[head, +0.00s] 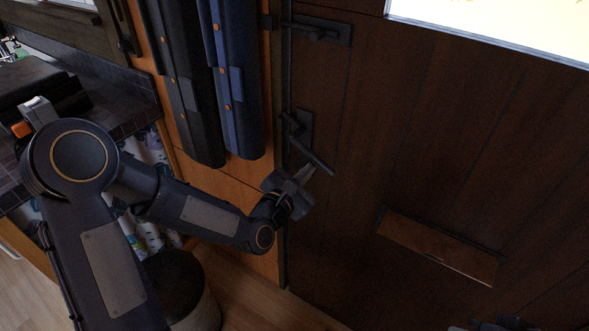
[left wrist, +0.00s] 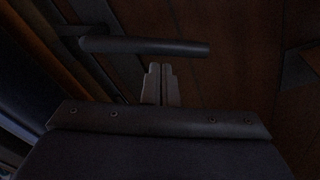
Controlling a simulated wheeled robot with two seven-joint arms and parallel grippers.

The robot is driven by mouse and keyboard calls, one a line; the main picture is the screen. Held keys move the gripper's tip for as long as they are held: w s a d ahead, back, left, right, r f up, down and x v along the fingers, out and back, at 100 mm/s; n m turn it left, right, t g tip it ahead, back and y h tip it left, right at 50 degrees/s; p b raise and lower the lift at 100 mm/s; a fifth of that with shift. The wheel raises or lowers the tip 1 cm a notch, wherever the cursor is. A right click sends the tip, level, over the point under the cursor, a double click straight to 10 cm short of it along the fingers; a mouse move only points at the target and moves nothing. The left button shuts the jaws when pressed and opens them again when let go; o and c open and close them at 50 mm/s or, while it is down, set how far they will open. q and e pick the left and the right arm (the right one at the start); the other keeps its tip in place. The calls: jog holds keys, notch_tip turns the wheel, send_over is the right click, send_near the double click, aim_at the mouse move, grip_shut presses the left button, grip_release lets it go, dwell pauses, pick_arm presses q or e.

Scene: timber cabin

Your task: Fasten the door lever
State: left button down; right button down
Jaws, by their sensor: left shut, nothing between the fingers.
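The door lever (head: 318,158) is a dark bar on a dark plate on the brown plank door (head: 400,120). In the head view it slants down to the right. In the left wrist view the lever (left wrist: 150,47) crosses above the fingertips. My left gripper (head: 306,172) is just below the lever's outer half, its fingers together and empty. Its closed fingers also show in the left wrist view (left wrist: 160,68), with a small gap in the picture to the bar. Whether they touch it cannot be told. A sliver at the bottom right edge may be my right gripper (head: 490,326), mostly cut off.
A second dark latch (head: 318,32) sits higher on the door. A wooden letter flap (head: 437,246) sits lower right. Dark and blue long cases (head: 235,85) hang left of the door frame. A tiled counter (head: 125,95) and a dark round bin (head: 180,285) stand left.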

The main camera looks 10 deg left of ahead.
aim_at(318, 161)
pick_arm(q)
jog(key=shift+s+d+r+n+b, duration=0.1)
jog(key=shift+d+r+n+b, duration=0.2)
jog(key=shift+r+n, duration=0.35)
dwell(0.3)
jog(key=shift+s+d+r+n+b, duration=0.1)
jog(key=shift+d+r+n+b, duration=0.1)
jog(key=shift+r+n, duration=0.4)
jog(key=shift+s+d+r+n+b, duration=0.1)
jog(key=shift+d+r+n, duration=0.1)
jog(key=shift+n, duration=0.65)
jog(key=shift+d+r, duration=0.15)
jog(key=shift+r, duration=0.3)
